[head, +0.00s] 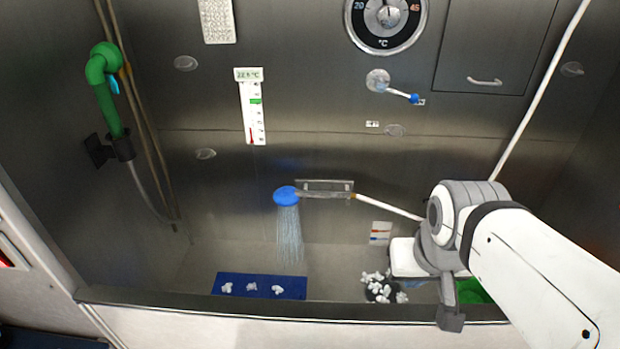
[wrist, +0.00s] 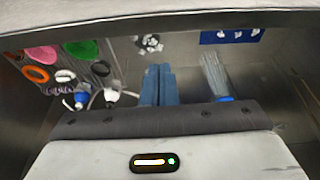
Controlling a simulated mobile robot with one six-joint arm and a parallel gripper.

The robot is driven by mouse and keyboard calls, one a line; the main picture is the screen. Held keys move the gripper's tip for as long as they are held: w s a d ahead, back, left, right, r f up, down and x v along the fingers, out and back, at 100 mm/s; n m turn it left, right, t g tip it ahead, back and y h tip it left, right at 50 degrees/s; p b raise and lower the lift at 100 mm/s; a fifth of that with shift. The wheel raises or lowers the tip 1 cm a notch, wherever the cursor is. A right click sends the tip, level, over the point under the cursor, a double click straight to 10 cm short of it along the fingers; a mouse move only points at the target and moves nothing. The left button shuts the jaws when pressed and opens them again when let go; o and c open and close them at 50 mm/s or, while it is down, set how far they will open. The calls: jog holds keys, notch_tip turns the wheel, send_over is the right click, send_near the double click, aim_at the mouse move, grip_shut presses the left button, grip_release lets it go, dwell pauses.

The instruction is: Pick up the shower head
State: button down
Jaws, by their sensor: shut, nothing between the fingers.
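The blue shower head (head: 286,196) is on a white hose by a metal bracket (head: 325,187) on the back wall, with water spraying down from it. In the wrist view the shower head (wrist: 225,99) shows only in part, behind the gripper housing, with its spray (wrist: 213,72) beside it. My gripper (wrist: 159,72) is shut, its two blue fingers together and empty. The fingers lie to the left of the spray in the wrist view, apart from the shower head. In the head view my arm reaches in from the right, and the fingertips cannot be made out.
A blue mat (head: 230,284) with white tufts lies on the tub floor, and a dark clump with white foam (head: 383,290) lies nearer the arm. A green nozzle (head: 106,92) hangs in a left-wall holder. Coloured rings (wrist: 37,74) and bottles crowd one side. The tub's front rim (head: 280,308) runs across.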

aim_at(320, 191)
jog(key=c, duration=2.2)
grip_release()
